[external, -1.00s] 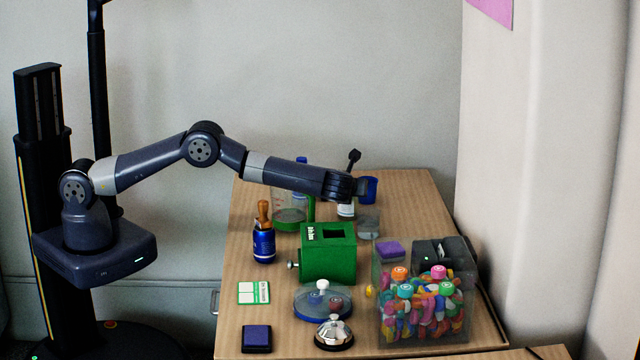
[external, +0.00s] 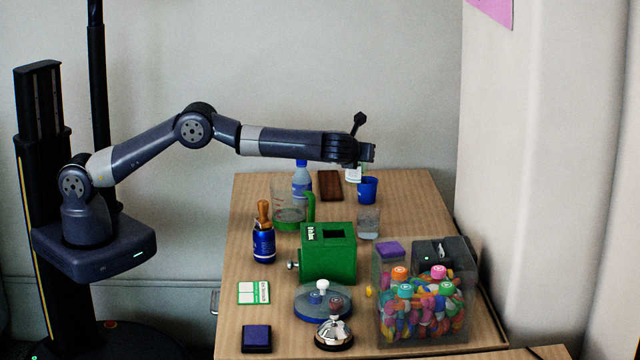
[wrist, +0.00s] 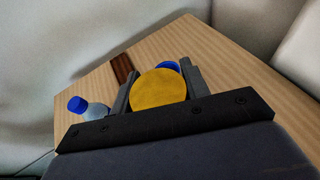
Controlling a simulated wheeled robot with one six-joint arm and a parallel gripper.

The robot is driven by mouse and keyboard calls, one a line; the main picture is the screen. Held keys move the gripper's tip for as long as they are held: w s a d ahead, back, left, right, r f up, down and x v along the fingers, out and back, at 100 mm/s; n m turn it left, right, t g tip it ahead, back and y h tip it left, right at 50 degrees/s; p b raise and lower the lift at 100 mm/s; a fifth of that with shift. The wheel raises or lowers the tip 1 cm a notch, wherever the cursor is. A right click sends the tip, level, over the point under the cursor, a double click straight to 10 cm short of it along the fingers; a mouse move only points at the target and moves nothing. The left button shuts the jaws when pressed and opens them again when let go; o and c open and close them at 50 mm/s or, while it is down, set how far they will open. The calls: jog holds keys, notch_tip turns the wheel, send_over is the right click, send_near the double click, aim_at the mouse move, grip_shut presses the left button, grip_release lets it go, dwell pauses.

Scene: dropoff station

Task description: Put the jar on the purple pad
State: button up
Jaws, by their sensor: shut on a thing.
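My gripper (external: 362,153) is shut on the jar (external: 353,175) and holds it above the far end of the table. In the external view only a pale lower part of the jar shows under my gripper. In the wrist view the jar's round yellow top (wrist: 158,90) sits between the two fingers (wrist: 159,88). A dark blue-purple square pad (external: 257,338) lies flat at the table's near left corner, far from my gripper, with nothing on it.
The wooden table (external: 405,195) also holds a blue cup (external: 367,189), clear glass (external: 369,222), bottle (external: 301,182), measuring jug (external: 289,215), wooden-handled stamp (external: 264,240), green box (external: 329,255), round blue-based dish (external: 323,302), silver bell (external: 334,333) and clear bin (external: 422,315) of colourful pieces.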

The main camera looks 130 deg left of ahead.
jog(key=w+d+r+m+t+p, duration=0.1)
jog(key=w+d+m+t+p, duration=0.4)
jog(key=w, duration=0.5)
jog(key=w+d+r+m+t+p, duration=0.2)
jog(key=w+d+m+t+p, duration=0.4)
jog(key=w, duration=0.5)
jog(key=shift+t+h, duration=0.5)
jog(key=shift+t, duration=0.3)
jog(key=shift+w+d+f+b, duration=0.1)
jog(key=shift+f+b, duration=0.3)
jog(key=shift+f, duration=1.3)
jog(key=shift+w+a+f+b, duration=0.15)
jog(key=shift+f+b, duration=0.25)
jog(key=shift+f, duration=1.3)
jog(key=shift+w+d+f+b, duration=0.15)
jog(key=shift+f+b, duration=0.25)
jog(key=shift+f, duration=1.3)
jog(key=shift+f, duration=0.2)
jog(key=o, duration=1)
jog(key=shift+o, duration=0.2)
